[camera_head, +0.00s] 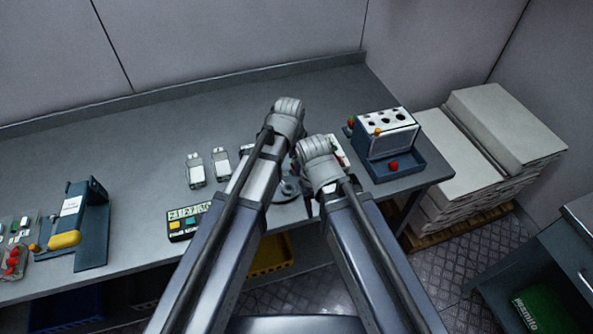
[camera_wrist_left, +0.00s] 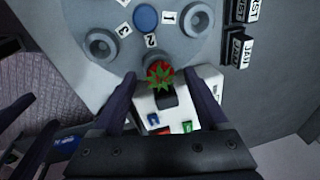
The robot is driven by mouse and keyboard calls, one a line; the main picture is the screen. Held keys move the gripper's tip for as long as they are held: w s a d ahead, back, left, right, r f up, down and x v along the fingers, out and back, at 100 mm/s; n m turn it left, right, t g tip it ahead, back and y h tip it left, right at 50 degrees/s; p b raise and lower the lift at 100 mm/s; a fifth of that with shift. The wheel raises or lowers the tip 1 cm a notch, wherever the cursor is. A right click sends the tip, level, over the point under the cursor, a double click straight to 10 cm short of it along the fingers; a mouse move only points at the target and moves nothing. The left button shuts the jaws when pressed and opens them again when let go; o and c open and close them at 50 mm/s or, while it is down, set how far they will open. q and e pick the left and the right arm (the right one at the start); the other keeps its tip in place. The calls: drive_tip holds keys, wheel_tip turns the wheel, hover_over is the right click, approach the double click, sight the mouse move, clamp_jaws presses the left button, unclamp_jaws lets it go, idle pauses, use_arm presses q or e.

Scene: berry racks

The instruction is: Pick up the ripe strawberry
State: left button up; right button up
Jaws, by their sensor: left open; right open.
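A red strawberry (camera_wrist_left: 160,72) with a green leafy top shows in the left wrist view, at the edge of a grey round plate (camera_wrist_left: 190,50). My left gripper (camera_wrist_left: 165,88) is open, its two dark fingers apart on either side just below the strawberry in the picture. The fingers do not visibly close on it. In the head view the left gripper's jaws and this strawberry are hidden behind my arms. My right gripper (camera_head: 309,205) points down over the table, open and partly hidden by its own wrist.
The plate has round sockets, a blue disc and number labels. A white block with coloured buttons (camera_wrist_left: 178,112) is below the strawberry. The table's back is mostly free.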

use_arm(q)
drive_tip(key=shift+w+f, duration=0.1)
drive_tip(key=shift+f, duration=0.5)
use_arm(e)
drive_tip(key=shift+f, duration=0.55)
use_arm(q)
drive_tip(key=shift+r, duration=0.1)
drive_tip(key=c, duration=0.7)
drive_tip(key=shift+r, duration=0.1)
use_arm(e)
drive_tip(key=shift+r, duration=0.15)
